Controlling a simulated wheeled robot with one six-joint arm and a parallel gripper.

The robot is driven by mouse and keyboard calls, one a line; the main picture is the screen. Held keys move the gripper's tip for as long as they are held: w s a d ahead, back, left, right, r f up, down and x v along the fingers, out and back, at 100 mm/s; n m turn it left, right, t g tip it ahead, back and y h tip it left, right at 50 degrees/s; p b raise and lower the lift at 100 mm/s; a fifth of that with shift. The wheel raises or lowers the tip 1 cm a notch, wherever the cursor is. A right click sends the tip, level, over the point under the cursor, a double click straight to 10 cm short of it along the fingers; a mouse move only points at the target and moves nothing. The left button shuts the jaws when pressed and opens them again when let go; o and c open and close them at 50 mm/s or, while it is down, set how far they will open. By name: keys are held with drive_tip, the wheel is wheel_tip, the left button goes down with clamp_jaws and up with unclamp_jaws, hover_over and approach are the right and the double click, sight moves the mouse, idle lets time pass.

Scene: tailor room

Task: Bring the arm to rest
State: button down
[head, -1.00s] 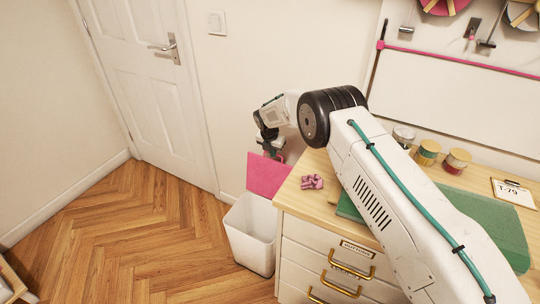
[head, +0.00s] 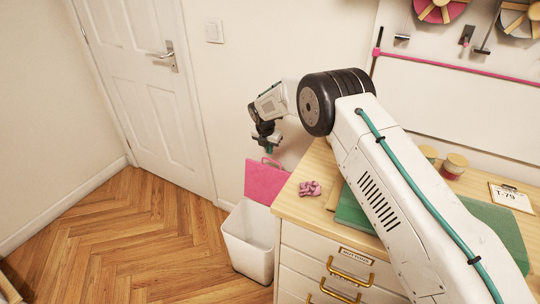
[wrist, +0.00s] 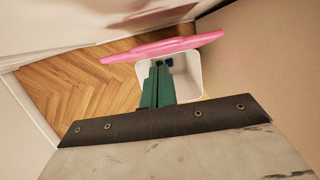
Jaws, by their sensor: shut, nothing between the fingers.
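My gripper (head: 269,148) hangs at the end of my raised arm, above the white bin and a little above the pink bag. In the wrist view its green fingers (wrist: 158,66) are shut together, with nothing between them. The pink bag (head: 265,182) with a loop handle stands upright behind the bin, beside the drawer cabinet. In the wrist view the bag (wrist: 150,50) is seen edge-on beyond the fingertips. The white bin (head: 240,252) stands on the floor below.
The wooden-topped drawer cabinet (head: 306,213) stands right of the bin, under my arm, with a pink scrunchie (head: 309,188) and a green mat (head: 352,215) on top. A white door (head: 140,75) is at the left. The herringbone floor (head: 130,235) is clear.

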drive_tip(key=s+d+r+m, duration=0.3)
drive_tip(key=d+r, duration=0.1)
drive_tip(key=r, duration=0.6)
drive_tip(key=s+d+r+m, duration=0.3)
drive_tip(key=d+r+m, duration=0.15)
drive_tip(key=r, duration=0.55)
drive_tip(key=s+d+r+m, duration=0.7)
drive_tip(key=s+d+r, duration=0.3)
drive_tip(key=s+r, duration=0.35)
drive_tip(key=s+d+r+m, duration=0.2)
drive_tip(key=s+d+m, duration=0.1)
drive_tip(key=s, duration=0.4)
drive_tip(key=s+d+r+m+g, duration=0.1)
drive_tip(key=s+d+r+m, duration=0.15)
drive_tip(key=s, duration=0.45)
drive_tip(key=s+d+r+m, duration=0.2)
drive_tip(key=s+m, duration=0.1)
drive_tip(key=s, duration=0.4)
drive_tip(key=s+d+f+m, duration=0.1)
drive_tip(key=s+m, duration=0.3)
drive_tip(key=s, duration=0.5)
drive_tip(key=s+d+f+m+y, duration=0.1)
drive_tip(key=s+f+m, duration=0.2)
drive_tip(key=s, duration=0.5)
drive_tip(key=shift+s+d+f+m, duration=0.3)
drive_tip(key=shift+s+f+m, duration=0.05)
drive_tip(key=shift+m, duration=0.05)
